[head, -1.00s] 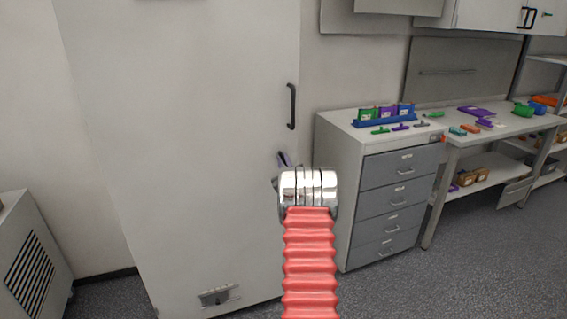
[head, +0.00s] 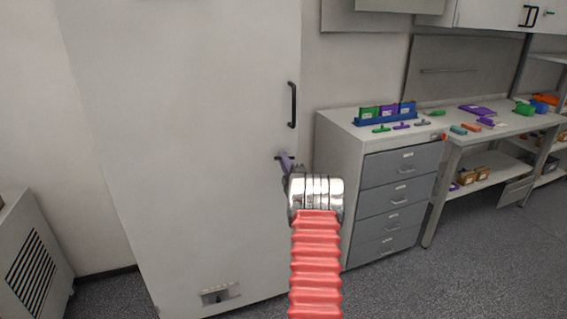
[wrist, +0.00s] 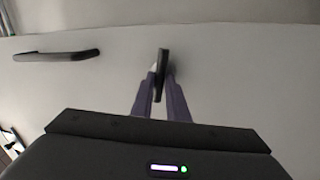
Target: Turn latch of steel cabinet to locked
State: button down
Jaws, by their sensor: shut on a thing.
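The steel cabinet (head: 190,130) is tall and light grey, with its door shut at the left of the head view. Its black latch (wrist: 162,72) is a small lever, upright in the wrist picture, between the purple fingers of my gripper (wrist: 161,92). The fingers are shut on the latch. In the head view my gripper (head: 286,162) is at the door's right edge, below the handle, and partly hidden by my wrist. The latch shows there only as a small dark bit (head: 279,157). The black door handle (wrist: 58,56) is to the left in the wrist view.
A grey drawer unit (head: 402,190) stands right of the cabinet, with a blue rack (head: 385,119) and small tools on top. A workbench (head: 500,128) adjoins it. A vented grey box (head: 32,262) stands at the lower left. The floor at right is clear.

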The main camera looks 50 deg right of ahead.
jog(key=shift+w+a+f+n+y, duration=0.15)
jog(key=shift+n+y, duration=0.1)
jog(key=shift+n, duration=0.45)
jog(key=shift+w+a+n+y, duration=0.15)
jog(key=shift+n+y, duration=0.1)
jog(key=shift+n, duration=0.45)
jog(key=c, duration=2.1)
grip_release()
jog(key=o, duration=0.4)
jog(key=shift+s+d, duration=0.15)
jog(key=shift+d, duration=0.05)
jog(key=shift+c, duration=0.2)
jog(key=shift+s, duration=0.1)
jog(key=v, duration=1.3)
jog(key=shift+s+a+f, duration=0.2)
jog(key=shift+a+f, duration=0.05)
jog(key=shift+f, duration=0.2)
